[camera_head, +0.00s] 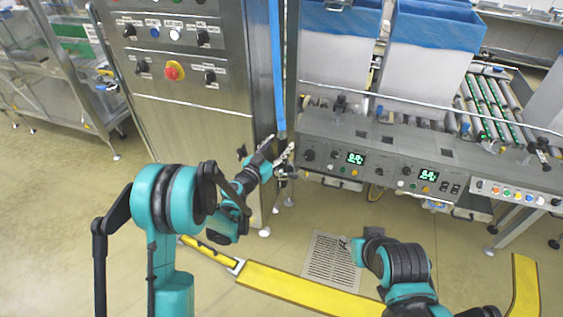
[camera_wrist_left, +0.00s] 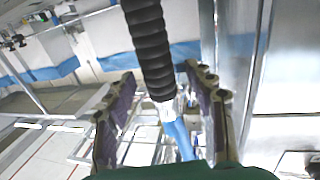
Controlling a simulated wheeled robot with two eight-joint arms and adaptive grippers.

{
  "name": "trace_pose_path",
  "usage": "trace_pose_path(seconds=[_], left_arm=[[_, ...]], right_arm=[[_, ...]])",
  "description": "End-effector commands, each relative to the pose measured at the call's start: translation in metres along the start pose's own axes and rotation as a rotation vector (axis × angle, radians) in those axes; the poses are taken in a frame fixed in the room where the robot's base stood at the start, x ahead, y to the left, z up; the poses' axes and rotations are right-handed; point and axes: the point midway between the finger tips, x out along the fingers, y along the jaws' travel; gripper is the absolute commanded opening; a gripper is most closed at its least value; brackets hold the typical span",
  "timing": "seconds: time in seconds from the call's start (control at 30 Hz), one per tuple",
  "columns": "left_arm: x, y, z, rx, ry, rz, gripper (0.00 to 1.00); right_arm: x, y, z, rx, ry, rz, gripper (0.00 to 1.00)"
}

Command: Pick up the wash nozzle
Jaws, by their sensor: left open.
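The blue hose (camera_head: 277,70) hangs beside the steel cabinet in the head view, and its lower end meets my left gripper (camera_head: 276,151). In the left wrist view, a black ribbed part, which looks like the wash nozzle's grip (camera_wrist_left: 150,45), reaches down between the two fingers of my left gripper (camera_wrist_left: 160,76). The blue hose (camera_wrist_left: 180,138) continues from its lower end. The fingers are open on either side of the nozzle, with gaps showing. In the head view, the nozzle is mostly hidden by the gripper. My right arm is low at the right; its jaws are unclear.
The steel control cabinet (camera_head: 190,110) stands directly left of the hose. A machine with a grey control panel (camera_head: 320,150) stands at the right. Open floor is at the left.

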Motion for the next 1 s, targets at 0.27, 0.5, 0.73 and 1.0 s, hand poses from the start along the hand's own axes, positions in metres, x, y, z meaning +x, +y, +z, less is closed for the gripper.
trace_pose_path(seconds=[0.27,0.5,0.73,1.0], left_arm=[[0.02,0.0,0.0,0.0,0.0,0.0,0.54],[0.02,0.0,-0.001,0.0,0.0,0.0,0.28],[0.02,0.0,-0.001,-0.001,0.0,0.0,0.0],[0.02,0.0,-0.009,-0.001,0.0,0.0,0.0]], right_arm=[[0.005,0.0,0.004,0.0,0.0,0.0,0.4],[0.005,0.0,0.003,0.0,0.0,0.0,0.4],[0.005,0.0,0.003,0.0,0.0,0.0,0.4],[0.001,0.0,0.001,0.0,0.0,0.0,0.4]])
